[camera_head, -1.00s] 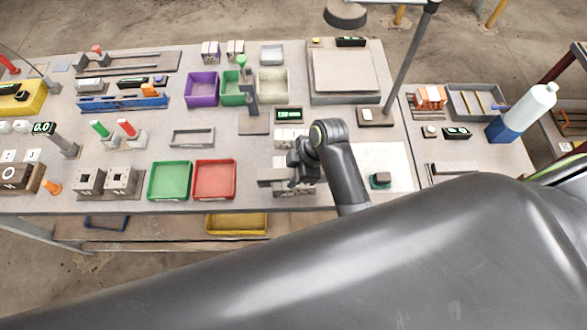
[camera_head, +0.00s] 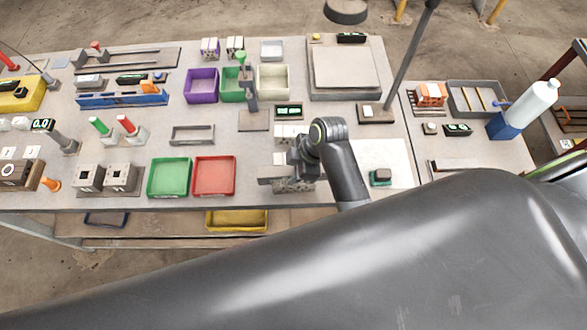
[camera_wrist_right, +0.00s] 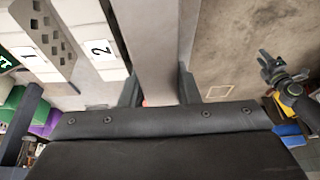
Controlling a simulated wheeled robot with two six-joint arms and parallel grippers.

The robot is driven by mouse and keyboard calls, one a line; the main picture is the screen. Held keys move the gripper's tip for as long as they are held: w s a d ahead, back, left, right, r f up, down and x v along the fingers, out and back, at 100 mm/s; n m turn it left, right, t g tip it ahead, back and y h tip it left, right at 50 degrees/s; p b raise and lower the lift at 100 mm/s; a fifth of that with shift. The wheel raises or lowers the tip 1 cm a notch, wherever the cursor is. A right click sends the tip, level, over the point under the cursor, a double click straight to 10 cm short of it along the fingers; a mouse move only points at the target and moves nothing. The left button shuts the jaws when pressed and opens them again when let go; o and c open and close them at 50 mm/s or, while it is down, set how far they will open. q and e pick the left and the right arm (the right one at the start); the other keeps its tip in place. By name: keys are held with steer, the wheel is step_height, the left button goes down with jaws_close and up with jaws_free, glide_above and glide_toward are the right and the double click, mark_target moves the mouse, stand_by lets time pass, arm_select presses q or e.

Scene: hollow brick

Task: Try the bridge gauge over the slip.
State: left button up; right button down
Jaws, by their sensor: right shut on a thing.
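My right gripper (camera_wrist_right: 160,92) is shut on a flat grey piece, which I take to be the bridge gauge (camera_wrist_right: 158,45). The piece runs away from the fingers in the wrist view. In the head view my right gripper (camera_head: 294,162) is near the table's front edge, with the grey piece (camera_head: 272,172) at its left. A grey perforated block (camera_wrist_right: 38,35) lies beside it to the left, by white blocks marked 1 and 2 (camera_wrist_right: 100,48). I cannot tell which thing is the slip. My left gripper (camera_wrist_right: 280,72) seems to show at the right of the wrist view; its jaws are unclear.
A red tray (camera_head: 214,178) and a green tray (camera_head: 169,178) stand left of my right gripper. A small display (camera_head: 289,112) stands behind it. A pale sheet (camera_head: 395,155) with a small green-based object (camera_head: 380,177) lies to the right. My arm covers the foreground.

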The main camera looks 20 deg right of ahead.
steer(key=shift+f, duration=0.65)
stand_by(1.0)
steer(key=shift+r, duration=2.9)
